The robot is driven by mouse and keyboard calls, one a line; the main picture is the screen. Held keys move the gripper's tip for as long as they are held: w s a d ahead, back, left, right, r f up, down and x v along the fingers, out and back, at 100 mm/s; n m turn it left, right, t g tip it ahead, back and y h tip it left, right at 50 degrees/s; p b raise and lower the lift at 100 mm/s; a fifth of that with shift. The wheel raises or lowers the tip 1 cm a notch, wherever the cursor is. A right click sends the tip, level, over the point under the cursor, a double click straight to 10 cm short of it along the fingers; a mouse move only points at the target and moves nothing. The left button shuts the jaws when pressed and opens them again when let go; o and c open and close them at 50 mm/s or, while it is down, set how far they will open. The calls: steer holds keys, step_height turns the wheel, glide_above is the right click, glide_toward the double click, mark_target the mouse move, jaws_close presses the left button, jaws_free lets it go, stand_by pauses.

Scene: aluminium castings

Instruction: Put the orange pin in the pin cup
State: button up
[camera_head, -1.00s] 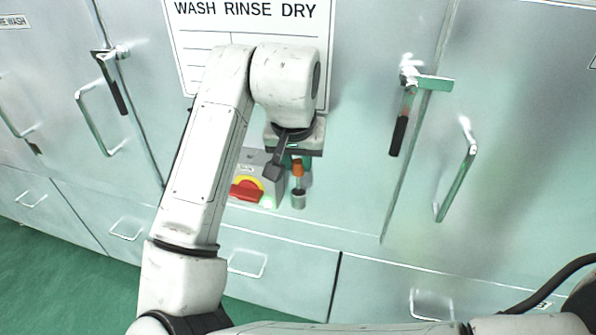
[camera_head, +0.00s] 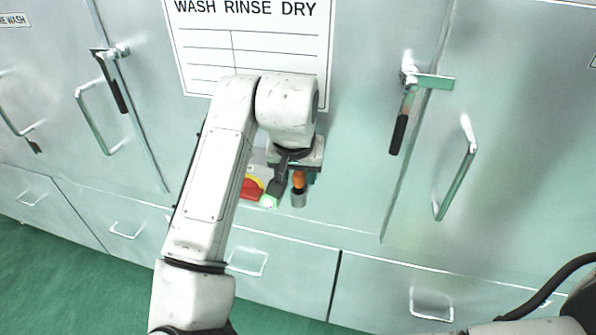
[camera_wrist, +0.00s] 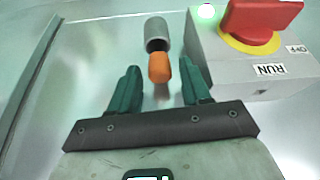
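The orange pin (camera_head: 298,181) has an orange top and a dark lower part. Its lower end is in the mouth of the grey pin cup (camera_head: 299,200). The wrist view shows the orange end of the pin (camera_wrist: 160,68) sticking out of the cup (camera_wrist: 156,34) toward my gripper. My gripper (camera_wrist: 160,70) has two green fingers, spread apart with a gap on each side of the pin. In the head view my gripper (camera_head: 297,172) is just above the cup, partly hidden by my wrist. The depth of the pin in the cup is hidden.
A grey switch box (camera_wrist: 245,60) with a red knob (camera_wrist: 262,18) on a yellow ring and a lit green lamp (camera_wrist: 207,11) stands close to the right of the cup in the wrist view. Metal cabinet doors with handles (camera_head: 397,135) surround it.

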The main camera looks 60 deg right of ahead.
steer(key=shift+o, duration=0.2)
steer(key=shift+a+r, duration=0.1)
steer(key=shift+r, duration=0.4)
steer(key=v, duration=1.1)
steer(key=shift+r, duration=0.2)
steer(key=shift+s+a, duration=0.1)
steer(key=shift+c, duration=0.4)
